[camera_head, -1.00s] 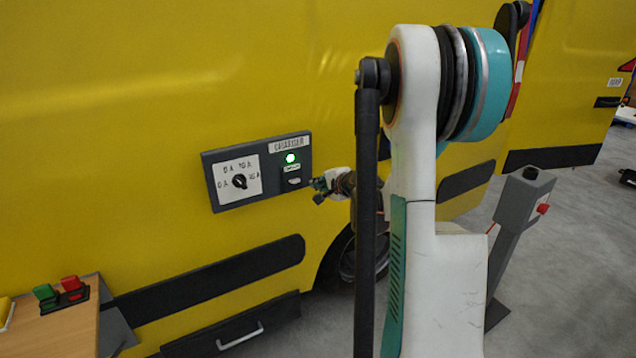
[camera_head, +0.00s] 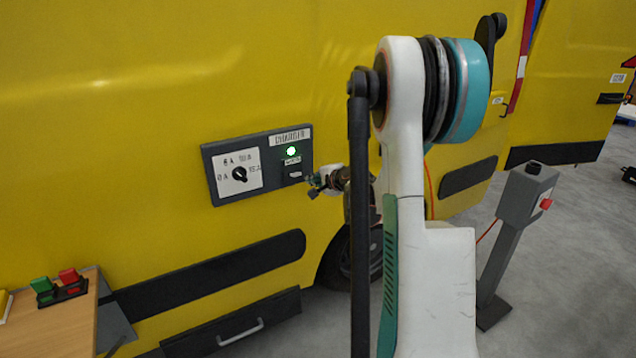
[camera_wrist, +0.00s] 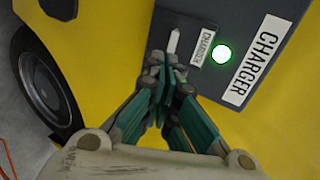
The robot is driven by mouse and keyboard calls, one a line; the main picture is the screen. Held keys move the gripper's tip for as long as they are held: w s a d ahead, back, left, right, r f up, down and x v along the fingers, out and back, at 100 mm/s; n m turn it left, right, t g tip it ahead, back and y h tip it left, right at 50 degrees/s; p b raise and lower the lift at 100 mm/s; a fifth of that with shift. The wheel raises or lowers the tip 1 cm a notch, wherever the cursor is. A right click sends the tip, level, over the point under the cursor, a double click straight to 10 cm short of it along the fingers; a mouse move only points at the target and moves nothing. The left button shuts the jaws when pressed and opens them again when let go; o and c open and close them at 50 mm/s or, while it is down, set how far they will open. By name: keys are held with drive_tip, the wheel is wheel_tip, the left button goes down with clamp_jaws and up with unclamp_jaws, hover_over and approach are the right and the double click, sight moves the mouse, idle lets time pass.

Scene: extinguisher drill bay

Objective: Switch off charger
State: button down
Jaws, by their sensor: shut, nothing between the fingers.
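The charger panel (camera_head: 257,166) is a dark grey box on the side of the yellow van. It carries a CHARGER label, a lit green lamp (camera_head: 291,151) and a rotary knob (camera_head: 239,174) on a white dial. Below the lamp is a small light switch lever (camera_head: 295,175), which also shows in the wrist view (camera_wrist: 173,40). My gripper (camera_head: 312,181) is at the panel's lower right edge. In the wrist view my gripper (camera_wrist: 166,72) is shut and empty, its tips just below the lever in the picture. I cannot tell whether they touch it.
A wooden table (camera_head: 75,325) with green and red buttons stands at lower left. A grey post (camera_head: 510,245) with a red button stands at right. My arm hides part of the van. A drawer handle (camera_head: 240,333) sits low on the van.

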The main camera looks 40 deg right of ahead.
sight(300, 179)
drive_tip(key=b+x, duration=0.2)
drive_tip(key=x, duration=0.7)
drive_tip(key=shift+w+d+f+b, duration=0.1)
drive_tip(key=shift+w+b, duration=0.1)
drive_tip(key=shift+b, duration=0.2)
drive_tip(key=shift+w+f, duration=0.3)
drive_tip(key=shift+f, duration=0.05)
drive_tip(key=shift+r, duration=0.2)
